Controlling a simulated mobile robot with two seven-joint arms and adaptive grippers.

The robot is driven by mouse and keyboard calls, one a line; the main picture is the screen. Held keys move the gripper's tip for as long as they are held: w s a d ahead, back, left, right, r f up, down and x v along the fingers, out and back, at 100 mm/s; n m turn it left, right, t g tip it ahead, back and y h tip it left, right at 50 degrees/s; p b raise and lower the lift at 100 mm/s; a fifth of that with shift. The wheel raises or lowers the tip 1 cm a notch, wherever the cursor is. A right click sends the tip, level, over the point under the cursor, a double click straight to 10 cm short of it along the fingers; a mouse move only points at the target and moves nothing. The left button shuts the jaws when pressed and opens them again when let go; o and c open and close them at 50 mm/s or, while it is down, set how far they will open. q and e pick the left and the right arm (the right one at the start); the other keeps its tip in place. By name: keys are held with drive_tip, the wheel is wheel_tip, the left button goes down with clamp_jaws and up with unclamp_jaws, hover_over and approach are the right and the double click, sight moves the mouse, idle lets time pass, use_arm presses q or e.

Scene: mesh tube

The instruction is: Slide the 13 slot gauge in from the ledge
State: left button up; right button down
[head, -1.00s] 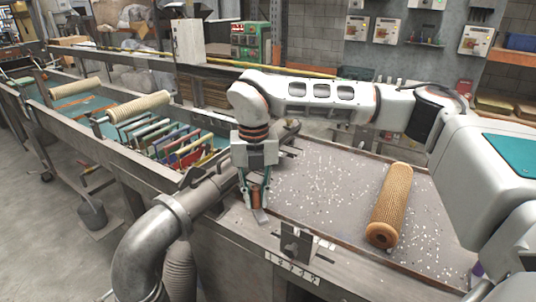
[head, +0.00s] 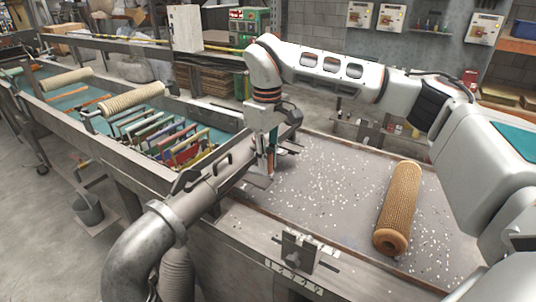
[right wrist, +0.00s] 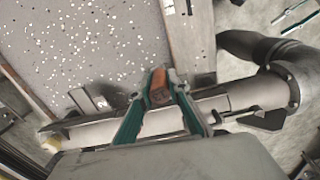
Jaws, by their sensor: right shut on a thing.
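My right gripper (head: 268,174) points down at the left end of the speckled bed, beside the grey pipe. It is shut on a small piece with an orange-brown grip, probably the slot gauge. The grip (right wrist: 159,88) shows between the green-edged fingers in the right wrist view. No number is readable on it, and its lower end is hard to make out. The ledge (head: 240,222) is the metal front rim of the bed, nearer than the gripper. A slotted metal bracket (head: 298,252) stands on it to the right. My left gripper is not in view.
The grey pipe (head: 200,195) runs close to the gripper's left. A tan mesh tube (head: 399,205) lies on the right of the bed (head: 335,185); the bed between is clear apart from white flecks. Several coloured plates (head: 165,137) stand in the left trough.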

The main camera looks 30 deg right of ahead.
drive_tip(key=shift+w+d+r+m, duration=0.1)
drive_tip(key=shift+w+d+m, duration=0.05)
drive_tip(key=shift+m, duration=0.4)
drive_tip(key=shift+w+d+m, duration=0.15)
drive_tip(key=shift+m, duration=0.4)
drive_tip(key=shift+f+b, duration=0.95)
drive_tip(key=shift+f, duration=0.5)
drive_tip(key=shift+w+a+f+b, duration=0.2)
drive_tip(key=shift+f+b, duration=0.1)
drive_tip(key=shift+f, duration=0.15)
drive_tip(key=shift+w+a, duration=0.2)
drive_tip(key=shift+w, duration=0.2)
drive_tip(key=shift+w+a, duration=0.5)
drive_tip(key=shift+w, duration=0.4)
